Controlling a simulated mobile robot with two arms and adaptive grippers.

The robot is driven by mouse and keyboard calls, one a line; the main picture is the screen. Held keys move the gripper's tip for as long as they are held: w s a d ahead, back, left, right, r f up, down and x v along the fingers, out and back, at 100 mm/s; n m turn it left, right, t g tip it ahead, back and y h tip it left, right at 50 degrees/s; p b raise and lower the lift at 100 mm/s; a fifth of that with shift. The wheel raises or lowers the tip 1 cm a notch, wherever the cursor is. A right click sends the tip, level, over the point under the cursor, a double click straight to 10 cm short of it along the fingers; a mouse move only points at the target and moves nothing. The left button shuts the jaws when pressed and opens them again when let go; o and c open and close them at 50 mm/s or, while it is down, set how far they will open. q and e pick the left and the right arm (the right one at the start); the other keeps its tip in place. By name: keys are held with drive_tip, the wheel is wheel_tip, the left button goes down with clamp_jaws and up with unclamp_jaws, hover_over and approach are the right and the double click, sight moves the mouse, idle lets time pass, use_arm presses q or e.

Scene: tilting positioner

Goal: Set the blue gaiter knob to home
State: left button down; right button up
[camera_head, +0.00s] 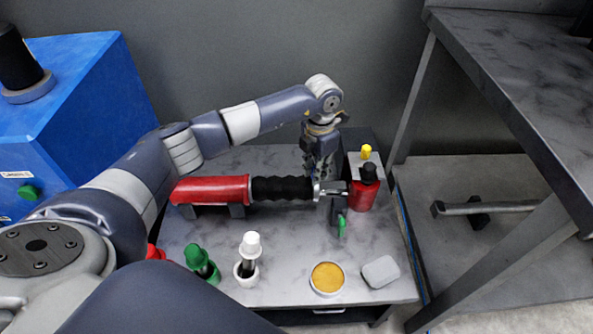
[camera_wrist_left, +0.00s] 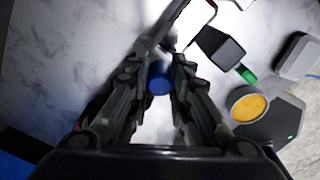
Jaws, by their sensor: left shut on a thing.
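The blue knob (camera_wrist_left: 159,78) shows in the left wrist view as a round blue end between the fingers of my left gripper (camera_wrist_left: 160,65). In the head view my left gripper (camera_head: 322,180) points down at the right end of a black ribbed gaiter (camera_head: 283,189), which joins a lying red cylinder (camera_head: 212,190). The gripper is shut on the blue knob. The knob is hidden behind the gripper in the head view. Its setting and any home mark cannot be made out. My right gripper is not in view.
A green-tipped black part (camera_head: 338,211) is just in front. A yellow-topped tin (camera_head: 327,278), a grey block (camera_head: 381,271), a white-capped item (camera_head: 248,259) and a green-capped item (camera_head: 202,263) stand nearer.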

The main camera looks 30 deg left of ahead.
use_arm(q)
drive_tip(key=shift+w+d, duration=0.7)
drive_tip(key=shift+d, duration=0.3)
